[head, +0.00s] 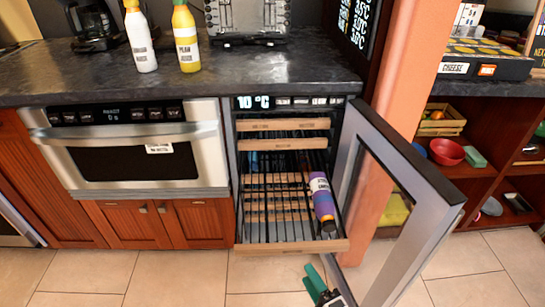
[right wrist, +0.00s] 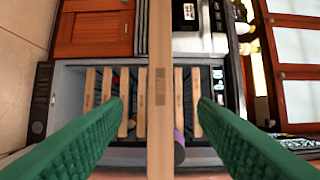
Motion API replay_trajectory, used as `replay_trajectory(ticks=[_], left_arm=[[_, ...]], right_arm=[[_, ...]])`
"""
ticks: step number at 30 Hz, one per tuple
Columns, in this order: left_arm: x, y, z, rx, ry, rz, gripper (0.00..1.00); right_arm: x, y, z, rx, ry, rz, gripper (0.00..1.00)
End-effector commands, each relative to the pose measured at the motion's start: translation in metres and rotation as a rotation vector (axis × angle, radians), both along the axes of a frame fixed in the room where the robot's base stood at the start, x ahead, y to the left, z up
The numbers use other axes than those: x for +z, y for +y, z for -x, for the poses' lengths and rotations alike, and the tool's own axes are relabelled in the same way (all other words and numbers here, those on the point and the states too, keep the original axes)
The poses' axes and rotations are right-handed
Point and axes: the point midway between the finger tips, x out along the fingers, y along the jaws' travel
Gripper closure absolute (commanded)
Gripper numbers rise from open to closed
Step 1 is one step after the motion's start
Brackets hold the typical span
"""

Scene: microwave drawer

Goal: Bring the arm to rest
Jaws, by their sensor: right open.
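My right gripper (head: 315,282) shows at the bottom of the head view, low in front of the open wine cooler, beside its door. In the right wrist view its two green fingers (right wrist: 160,102) are spread wide. The wooden front rail (right wrist: 160,60) of the pulled-out rack runs through the gap between them in the picture; I cannot tell whether they touch it. The rack (head: 290,247) holds a purple bottle (head: 321,200) lying on its right side; part of the bottle (right wrist: 180,148) also shows behind the rail in the wrist view. My left gripper is not in view.
The cooler's glass door (head: 405,165) stands open to the right, close to my right gripper. The microwave drawer (head: 135,145) is shut. Bottles (head: 186,40) stand on the dark counter (head: 290,75). The tiled floor (head: 180,272) at the front left is clear.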

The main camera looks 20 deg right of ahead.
Motion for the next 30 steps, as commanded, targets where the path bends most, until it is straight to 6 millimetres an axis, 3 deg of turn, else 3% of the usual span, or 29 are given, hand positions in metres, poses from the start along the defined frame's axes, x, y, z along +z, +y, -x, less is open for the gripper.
replay_trajectory(ticks=[5, 8, 14, 21, 30], left_arm=[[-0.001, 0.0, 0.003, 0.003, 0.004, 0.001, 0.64], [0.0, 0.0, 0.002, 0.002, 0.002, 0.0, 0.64], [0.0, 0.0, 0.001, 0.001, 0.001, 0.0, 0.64], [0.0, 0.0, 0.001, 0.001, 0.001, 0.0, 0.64], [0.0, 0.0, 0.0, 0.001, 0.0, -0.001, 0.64]], right_arm=[[-0.004, -0.004, -0.003, -0.024, 0.035, -0.042, 0.47], [-0.016, -0.014, -0.007, -0.094, 0.128, -0.163, 0.47], [-0.066, -0.029, -0.002, -0.338, 0.456, -0.564, 0.47], [-0.116, -0.017, 0.038, -0.637, 0.822, -0.924, 0.47], [-0.138, 0.004, 0.089, -0.915, 1.114, -1.104, 0.47]])
